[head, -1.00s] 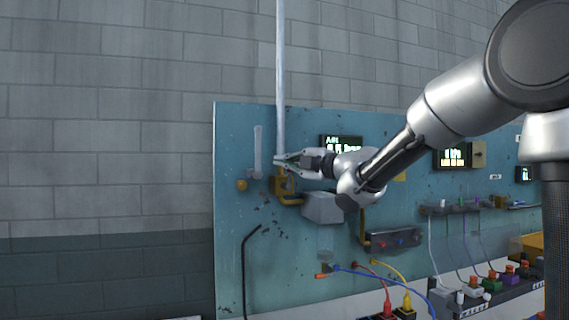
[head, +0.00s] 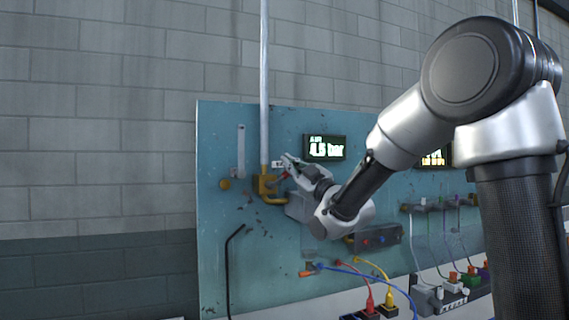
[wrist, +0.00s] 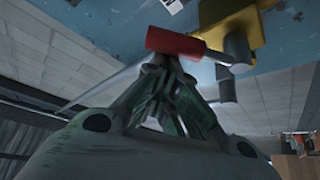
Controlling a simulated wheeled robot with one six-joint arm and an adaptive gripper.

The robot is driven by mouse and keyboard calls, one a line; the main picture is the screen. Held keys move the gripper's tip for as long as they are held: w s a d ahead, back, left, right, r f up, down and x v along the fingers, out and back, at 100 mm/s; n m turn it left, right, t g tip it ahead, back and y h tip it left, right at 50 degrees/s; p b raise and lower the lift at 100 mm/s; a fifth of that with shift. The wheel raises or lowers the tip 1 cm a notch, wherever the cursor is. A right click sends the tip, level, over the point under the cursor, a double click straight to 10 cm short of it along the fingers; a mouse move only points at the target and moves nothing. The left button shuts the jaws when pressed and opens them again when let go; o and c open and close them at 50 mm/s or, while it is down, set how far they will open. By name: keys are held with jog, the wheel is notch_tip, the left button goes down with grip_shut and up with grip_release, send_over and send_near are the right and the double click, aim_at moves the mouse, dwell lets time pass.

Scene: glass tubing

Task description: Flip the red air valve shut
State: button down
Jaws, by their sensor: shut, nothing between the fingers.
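The air valve has a yellow-brass body (head: 266,186) on the blue panel, at the foot of a vertical pipe. Its red handle (head: 282,176) shows as a small strip, slanting up to the right from the body. In the wrist view the red handle (wrist: 176,43) lies just beyond my fingertips, beside the yellow body (wrist: 230,22). My gripper (head: 288,159) is shut and empty, with its tips close to the handle. It also shows in the wrist view (wrist: 166,62), fingers together. I cannot tell whether the tips touch the handle.
A clear tube (head: 241,152) and a yellow knob (head: 225,184) are left of the pipe (head: 264,80). Coloured cables (head: 365,272) hang lower down.

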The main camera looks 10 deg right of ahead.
jog(key=shift+w+d+f+m+t+h, duration=0.1)
jog(key=shift+d+f+m+t+h, duration=0.45)
jog(key=shift+m+h, duration=1)
jog(key=shift+w+d+f+m+t+h, duration=0.1)
jog(key=shift+d+f+m+t+h, duration=0.4)
jog(key=shift+m, duration=1.8)
jog(key=shift+w+d+f+m+t+h, duration=0.1)
jog(key=shift+d+f+m+t+h, duration=0.15)
jog(key=shift+f+m+t+h, duration=1)
jog(key=shift+r+m+g, duration=0.35)
jog(key=shift+m+g, duration=0.15)
jog(key=shift+m, duration=0.4)
